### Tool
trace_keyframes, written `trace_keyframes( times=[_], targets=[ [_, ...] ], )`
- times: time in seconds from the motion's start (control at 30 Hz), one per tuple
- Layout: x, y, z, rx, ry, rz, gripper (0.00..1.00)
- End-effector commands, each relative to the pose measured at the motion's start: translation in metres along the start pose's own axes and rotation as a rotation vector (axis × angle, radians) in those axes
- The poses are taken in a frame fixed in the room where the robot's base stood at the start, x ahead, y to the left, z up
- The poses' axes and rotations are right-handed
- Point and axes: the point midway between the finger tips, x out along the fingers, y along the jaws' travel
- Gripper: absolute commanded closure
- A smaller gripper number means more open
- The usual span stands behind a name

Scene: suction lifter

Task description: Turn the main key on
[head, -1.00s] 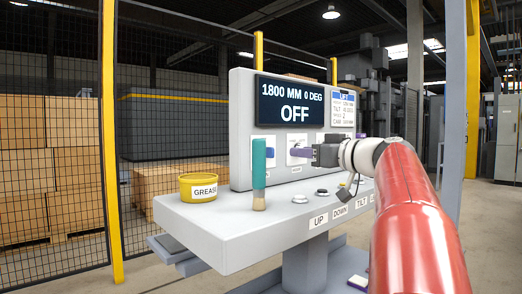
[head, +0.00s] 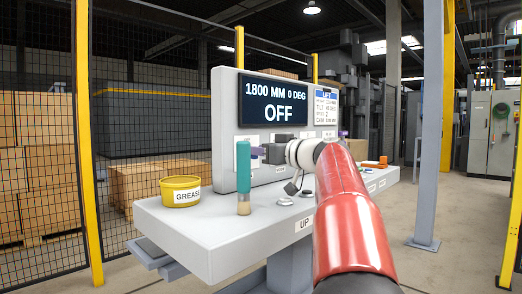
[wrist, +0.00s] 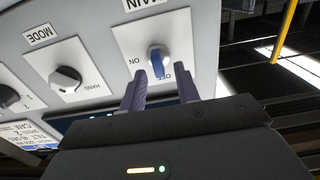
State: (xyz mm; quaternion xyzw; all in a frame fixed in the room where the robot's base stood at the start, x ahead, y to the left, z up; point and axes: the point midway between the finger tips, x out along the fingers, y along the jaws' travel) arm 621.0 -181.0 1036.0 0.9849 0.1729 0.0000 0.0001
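The main key (wrist: 157,62) is a blue knob on a white plate marked MAIN, upside down in the wrist view, with ON and OFF beside it. Its handle stands near the OFF mark. My gripper (wrist: 162,80) is open, its two purple fingers spread just short of the knob, which shows between them; I see no contact. In the head view my gripper (head: 259,150) is at the left part of the panel, and the fingers and the teal-handled brush mostly hide the key. The display (head: 275,101) reads OFF.
The teal-handled brush (head: 243,178) stands upright on the console shelf (head: 175,222), close in front of my gripper in the picture. A yellow grease tub (head: 181,191) is at its left. The MODE knob (wrist: 66,80) is beside the main key. An orange object (head: 376,163) lies at the right end.

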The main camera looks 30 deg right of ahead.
Motion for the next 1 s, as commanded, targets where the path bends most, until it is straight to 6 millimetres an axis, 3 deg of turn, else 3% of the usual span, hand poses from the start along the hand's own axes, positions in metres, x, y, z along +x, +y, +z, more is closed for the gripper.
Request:
trace_keyframes(
  times=[0.07,0.3,0.67,1.0],
  targets=[
    [-0.0001,-0.0002,0.0000,0.000,0.000,0.000,0.70],
    [-0.0003,-0.0002,0.0000,0.000,0.000,-0.001,1.00],
    [-0.0004,0.0001,0.0000,0.026,0.000,-0.001,1.00],
    [-0.0009,0.0029,0.0002,0.226,0.000,0.000,1.00]
  ],
)
